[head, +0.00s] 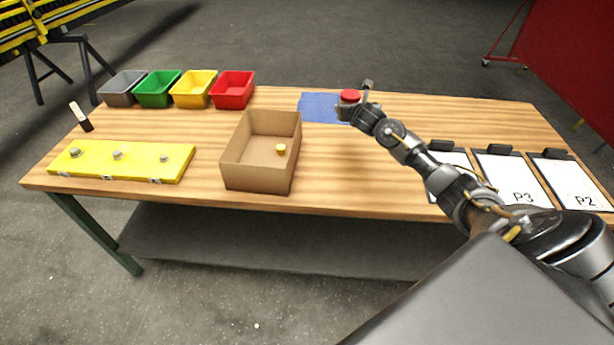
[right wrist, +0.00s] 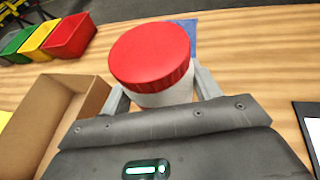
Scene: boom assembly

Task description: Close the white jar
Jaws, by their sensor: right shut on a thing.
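The white jar (right wrist: 165,95) is in the right wrist view with a red lid (right wrist: 152,55) sitting on its top. The lid looks seated, but I cannot tell whether it is screwed tight. In the head view the red lid (head: 350,96) shows near the table's back edge, by the blue mat; the jar body is mostly hidden by my gripper. My right gripper (right wrist: 163,92) is shut on the white jar, with one finger on each side of the body below the lid. My left gripper is not in view.
A blue mat (head: 318,107) lies left of the jar. A cardboard box (head: 257,172) holding a small yellow item stands mid-table. Grey, green, yellow and red bins (head: 232,90) line the back left. A yellow board (head: 90,163) lies front left; clipboards (head: 512,178) lie right.

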